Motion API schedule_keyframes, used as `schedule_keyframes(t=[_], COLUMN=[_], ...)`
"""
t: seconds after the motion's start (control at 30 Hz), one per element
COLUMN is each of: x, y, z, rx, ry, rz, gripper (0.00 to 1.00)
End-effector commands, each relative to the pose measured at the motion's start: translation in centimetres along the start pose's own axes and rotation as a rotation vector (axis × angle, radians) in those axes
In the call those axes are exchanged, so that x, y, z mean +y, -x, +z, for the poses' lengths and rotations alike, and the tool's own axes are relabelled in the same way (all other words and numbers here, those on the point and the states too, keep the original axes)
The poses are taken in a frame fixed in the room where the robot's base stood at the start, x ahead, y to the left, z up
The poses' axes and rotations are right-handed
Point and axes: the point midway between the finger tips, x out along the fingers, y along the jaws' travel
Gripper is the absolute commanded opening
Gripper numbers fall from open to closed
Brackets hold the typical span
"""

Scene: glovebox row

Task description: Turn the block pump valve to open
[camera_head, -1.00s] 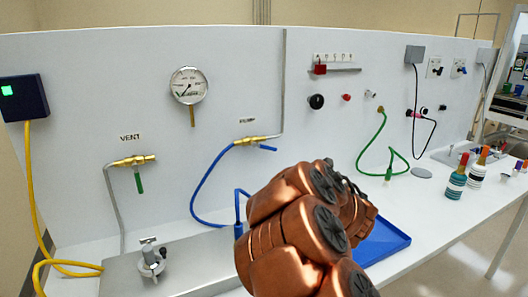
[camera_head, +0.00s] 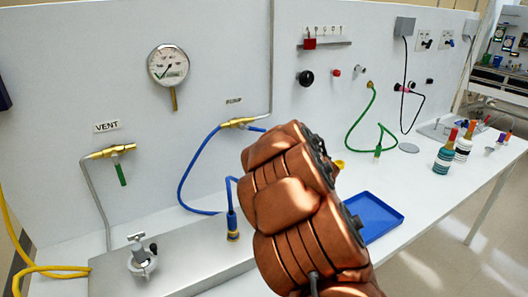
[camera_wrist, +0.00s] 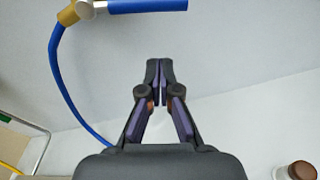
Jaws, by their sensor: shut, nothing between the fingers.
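The pump valve, a brass body (camera_head: 238,122) with a short blue lever (camera_head: 257,128), is on the white back panel under the PUMP label (camera_head: 234,101). The lever points right and slightly down, nearly in line with the body. A blue hose (camera_head: 184,181) runs down from the valve's left end. In the wrist view the blue lever (camera_wrist: 148,6) shows at the top edge, beside its brass body (camera_wrist: 68,17). My gripper (camera_wrist: 159,82) is shut and empty, below the lever and apart from it in the picture. The head view hides the gripper behind my copper-coloured arm.
The vent valve (camera_head: 110,152) with a green lever (camera_head: 121,175) and a pressure gauge (camera_head: 168,65) are on the panel at left. A metal plate (camera_head: 190,261) with a clamp (camera_head: 141,257) lies below. A blue tray (camera_head: 385,206) sits right of my arm.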

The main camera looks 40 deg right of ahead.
Motion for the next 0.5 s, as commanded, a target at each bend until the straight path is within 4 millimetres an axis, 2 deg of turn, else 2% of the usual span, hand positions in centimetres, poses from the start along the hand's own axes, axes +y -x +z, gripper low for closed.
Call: schedule_keyframes(t=[0.33,0.5], x=[0.2,0.2], y=[-4.0,-3.2], z=[-0.1,2.5], rx=[0.004,0.001], ry=[-0.003,0.000], rz=[0.003,0.000], gripper=[0.00,0.00])
